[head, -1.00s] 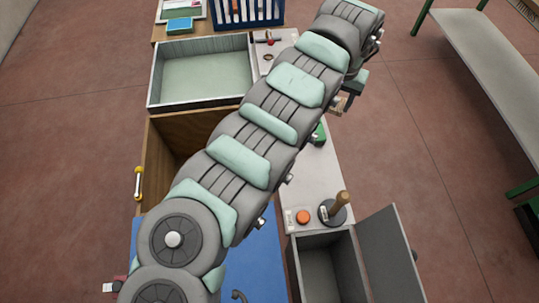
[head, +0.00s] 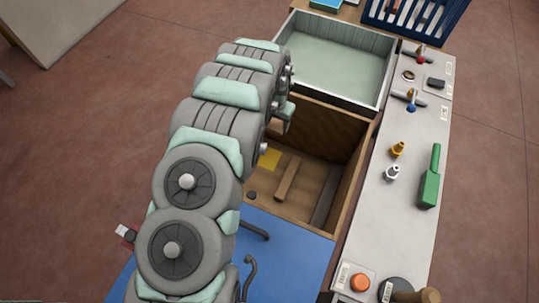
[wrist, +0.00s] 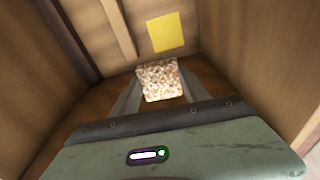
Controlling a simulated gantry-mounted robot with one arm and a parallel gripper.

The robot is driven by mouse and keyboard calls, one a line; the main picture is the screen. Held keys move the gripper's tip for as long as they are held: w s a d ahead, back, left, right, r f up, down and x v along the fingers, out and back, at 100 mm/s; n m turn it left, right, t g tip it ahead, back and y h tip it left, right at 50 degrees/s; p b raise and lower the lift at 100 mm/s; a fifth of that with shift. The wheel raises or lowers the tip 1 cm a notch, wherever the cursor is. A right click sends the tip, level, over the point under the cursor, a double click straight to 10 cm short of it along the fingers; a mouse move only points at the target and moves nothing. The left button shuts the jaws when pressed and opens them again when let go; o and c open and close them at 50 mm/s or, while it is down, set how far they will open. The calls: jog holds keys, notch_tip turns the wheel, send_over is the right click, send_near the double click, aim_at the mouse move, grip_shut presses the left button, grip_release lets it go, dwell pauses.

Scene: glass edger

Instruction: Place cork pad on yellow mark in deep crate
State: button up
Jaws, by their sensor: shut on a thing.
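My gripper (wrist: 157,92) is shut on a speckled cork pad (wrist: 159,78), held between its two fingers in the wrist view. The yellow mark (wrist: 165,32) lies on the crate floor beyond the pad and apart from it in the picture. The deep wooden crate (head: 335,130) is in the middle of the head view, and the yellow mark (head: 269,158) shows on its floor beside my arm. In the head view my arm hides part of the crate, and I cannot make out the fingers or the pad there.
Wooden strips (head: 287,180) lie on the crate floor. A pale-lined tray (head: 340,65) stands behind the crate and a blue panel (head: 290,255) in front. The grey bench (head: 400,190) on the right carries a green tool (head: 430,178) and small fittings. Crate walls stand close around my gripper.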

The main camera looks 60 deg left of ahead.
jog(key=s+a+f+b, duration=0.1)
jog(key=s+a+f, duration=0.1)
jog(key=s+f, duration=0.15)
jog(key=b, duration=0.5)
send_over(268, 158)
jog(key=shift+n, duration=0.3)
jog(key=f, duration=1.4)
jog(key=shift+s+f, duration=0.1)
jog(key=shift+s, duration=0.1)
jog(key=shift+a+f, duration=0.1)
jog(key=shift+f, duration=0.9)
notch_tip(268, 158, down, 3)
jog(key=shift+f+b, duration=0.15)
jog(key=shift+b, duration=1.1)
jog(key=o, duration=1.3)
